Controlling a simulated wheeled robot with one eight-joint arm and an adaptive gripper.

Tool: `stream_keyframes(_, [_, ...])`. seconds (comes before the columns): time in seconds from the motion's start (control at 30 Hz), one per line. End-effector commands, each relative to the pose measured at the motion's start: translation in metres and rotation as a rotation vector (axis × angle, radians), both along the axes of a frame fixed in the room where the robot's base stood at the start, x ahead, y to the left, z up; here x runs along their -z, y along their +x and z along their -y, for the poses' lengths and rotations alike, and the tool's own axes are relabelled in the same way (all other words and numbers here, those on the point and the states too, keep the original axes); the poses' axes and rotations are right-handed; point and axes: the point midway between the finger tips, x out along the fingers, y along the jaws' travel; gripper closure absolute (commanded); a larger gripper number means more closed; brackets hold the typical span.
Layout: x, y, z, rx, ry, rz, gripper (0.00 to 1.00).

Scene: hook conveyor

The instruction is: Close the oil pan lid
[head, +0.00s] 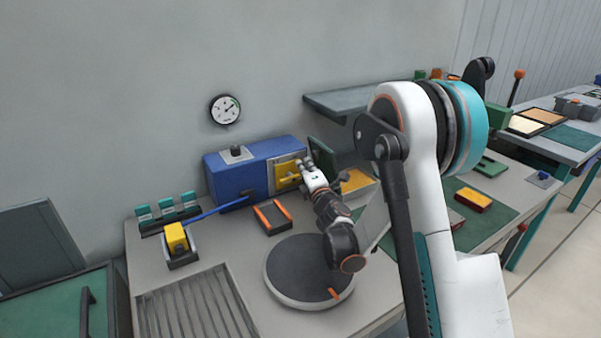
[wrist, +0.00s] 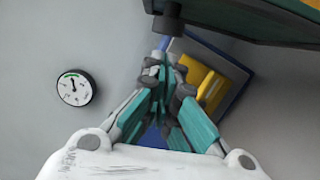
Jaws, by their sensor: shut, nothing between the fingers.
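I cannot tell for sure which part is the oil pan lid. At the lower left of the head view, a grey-green panel (head: 35,245) stands tilted up behind a green surface (head: 50,310) with a black handle (head: 86,310). My gripper (head: 304,166) is far to the right of these, in front of the blue box (head: 240,172) with a yellow part (head: 286,175) in its open front. In the wrist view my gripper (wrist: 163,62) has its fingers together and empty, with the yellow part (wrist: 203,82) to its right.
A dark green upright panel (head: 323,153) stands close to my gripper. A round dark disc (head: 300,270), a ribbed grey plate (head: 195,305) and a small tray (head: 273,216) take up the bench. A dark shelf (head: 350,101) juts from the wall.

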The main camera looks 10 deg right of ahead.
Motion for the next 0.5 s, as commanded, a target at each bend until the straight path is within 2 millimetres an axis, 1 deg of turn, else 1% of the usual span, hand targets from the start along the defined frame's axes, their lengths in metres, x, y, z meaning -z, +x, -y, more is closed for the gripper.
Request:
stream_keyframes(0.03, [-0.0003,0.0011,0.0043,0.001,-0.001,0.000,1.00])
stream_keyframes(0.17, [-0.0019,0.0026,0.0089,0.000,0.000,0.000,1.00])
stream_keyframes(0.5, [-0.0027,0.0029,0.0101,0.000,0.000,-0.001,1.00])
